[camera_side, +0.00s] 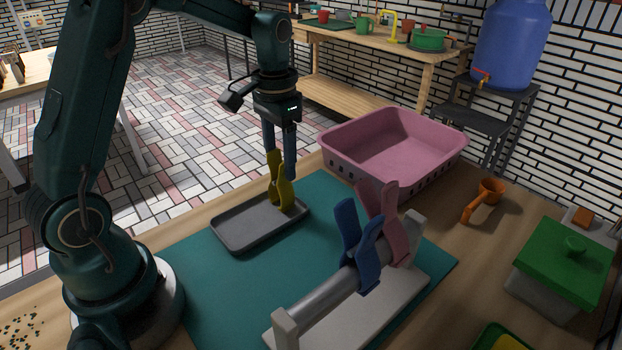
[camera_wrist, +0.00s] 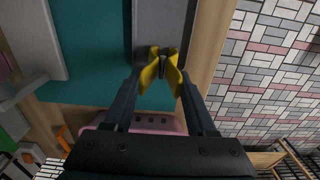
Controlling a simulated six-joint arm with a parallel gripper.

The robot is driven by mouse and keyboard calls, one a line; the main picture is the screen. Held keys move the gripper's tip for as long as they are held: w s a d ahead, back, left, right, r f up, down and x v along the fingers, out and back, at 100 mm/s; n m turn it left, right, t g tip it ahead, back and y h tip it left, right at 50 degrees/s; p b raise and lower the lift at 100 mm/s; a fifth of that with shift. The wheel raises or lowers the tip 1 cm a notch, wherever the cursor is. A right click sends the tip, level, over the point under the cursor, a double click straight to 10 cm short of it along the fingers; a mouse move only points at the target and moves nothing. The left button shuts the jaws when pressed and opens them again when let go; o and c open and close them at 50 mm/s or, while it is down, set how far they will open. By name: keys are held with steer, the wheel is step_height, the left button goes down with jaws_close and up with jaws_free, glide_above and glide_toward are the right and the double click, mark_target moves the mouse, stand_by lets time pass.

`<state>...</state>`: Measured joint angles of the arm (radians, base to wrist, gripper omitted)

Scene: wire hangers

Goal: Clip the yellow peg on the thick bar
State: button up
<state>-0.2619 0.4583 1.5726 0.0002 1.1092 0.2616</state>
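The yellow peg (camera_side: 280,187) stands upright in the grey tray (camera_side: 237,240), near its far right end. It also shows in the wrist view (camera_wrist: 161,68), with its two handles spread toward the camera. My gripper (camera_side: 280,165) points straight down over the peg. In the wrist view my gripper's fingers (camera_wrist: 160,88) are wide apart, one on each side of the handles; whether they touch is hard to tell. The thick bar (camera_side: 322,298) is a grey horizontal rod on a pale stand in front of the tray. A blue peg (camera_side: 362,254) and a pink peg (camera_side: 391,225) sit on the rod.
A pink basket (camera_side: 395,150) stands behind the bar stand. An orange scoop (camera_side: 484,200) and a green-lidded box (camera_side: 563,265) lie to the right. The teal mat (camera_side: 215,310) has free room between the tray and the bar.

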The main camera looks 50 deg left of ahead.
steer(key=c, duration=0.3)
steer(key=shift+c, duration=0.3)
steer(key=shift+r, duration=0.1)
steer(key=shift+c, duration=0.9)
steer(key=shift+r, duration=0.25)
jaws_close()
steer(key=shift+r, duration=2.15)
